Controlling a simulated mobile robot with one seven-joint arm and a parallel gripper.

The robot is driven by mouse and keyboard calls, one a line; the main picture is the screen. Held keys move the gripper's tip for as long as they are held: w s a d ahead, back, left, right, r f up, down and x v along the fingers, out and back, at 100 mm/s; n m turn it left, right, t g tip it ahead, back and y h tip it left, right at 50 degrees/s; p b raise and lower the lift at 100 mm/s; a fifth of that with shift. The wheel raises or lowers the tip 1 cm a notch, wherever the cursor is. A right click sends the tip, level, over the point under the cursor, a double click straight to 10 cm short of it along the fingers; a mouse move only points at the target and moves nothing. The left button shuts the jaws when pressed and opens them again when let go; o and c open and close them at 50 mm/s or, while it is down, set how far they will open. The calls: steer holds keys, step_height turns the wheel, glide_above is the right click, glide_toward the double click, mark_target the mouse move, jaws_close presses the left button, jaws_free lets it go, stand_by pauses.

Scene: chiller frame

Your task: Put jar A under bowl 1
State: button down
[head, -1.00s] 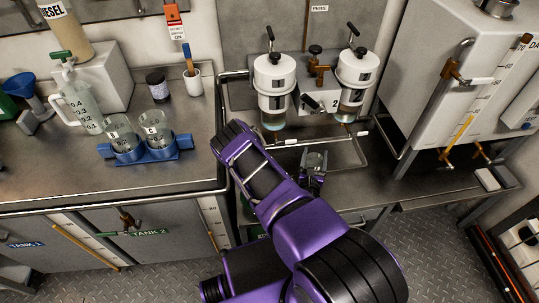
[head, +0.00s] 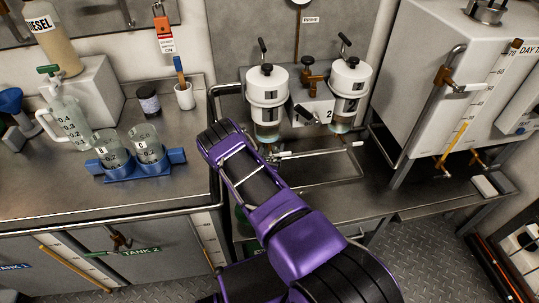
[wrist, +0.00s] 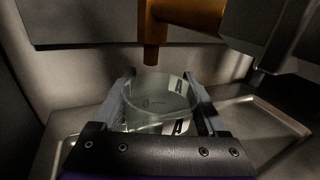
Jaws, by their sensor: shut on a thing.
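My gripper (wrist: 161,98) is shut on a clear glass jar (wrist: 158,112), which stands upright between the two fingers in the wrist view. A brass drain spout (wrist: 155,50) hangs just above and beyond the jar's rim. In the head view, bowl 1 (head: 267,132) is the clear bowl under the white filter marked 1 (head: 267,95). My arm covers most of the space below it, so the jar is largely hidden there. Bowl 2 (head: 340,125) hangs under the filter marked 2.
A shallow metal drip tray (head: 330,178) lies below the filters. A blue rack (head: 140,167) with two glass jars is on the left bench. A pipe rail (head: 211,130) runs along that bench's edge. The white day tank (head: 435,80) stands at right.

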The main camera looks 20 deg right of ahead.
mark_target(269, 153)
steer(key=shift+w+a+f+b, duration=0.1)
steer(key=shift+w+f+b, duration=0.1)
steer(key=shift+f, duration=0.4)
steer(key=shift+w+a+f+b, duration=0.15)
steer(key=shift+f, duration=0.4)
steer(key=shift+w+a+f+b, duration=0.1)
steer(key=shift+w+f+b, duration=0.1)
steer(key=shift+f, duration=0.4)
steer(key=shift+f, duration=0.2)
jaws_free()
steer(key=shift+r, duration=0.2)
